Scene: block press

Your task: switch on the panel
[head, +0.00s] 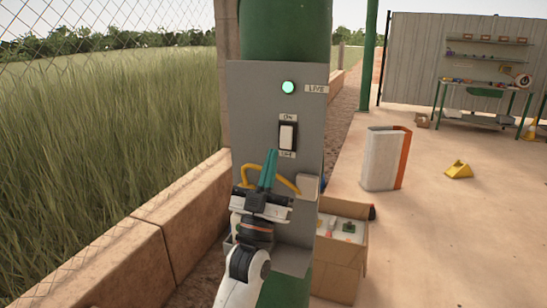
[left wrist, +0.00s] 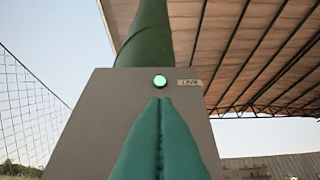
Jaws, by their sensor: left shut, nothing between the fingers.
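A grey panel (head: 250,110) is fixed to a green post. Near its top a round lamp (head: 288,87) glows green beside a "LIVE" label; it also glows in the left wrist view (left wrist: 160,81). Below it is a white rocker switch (head: 288,136) in a dark frame, with "ON" above and a partly legible label below. I cannot tell which way the rocker is tipped. My left gripper (head: 269,153) is shut and empty, its teal fingertips pointing up, just below and left of the switch in the picture. In the left wrist view the fingers (left wrist: 160,105) hide the switch. My right gripper is not in view.
A yellow cable (head: 286,183) runs behind my gripper to a small pale box (head: 308,187) on the panel. An open carton (head: 342,258) stands at lower right, with a white and orange block (head: 382,158) beyond. A low wall (head: 125,240) and mesh fence are left.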

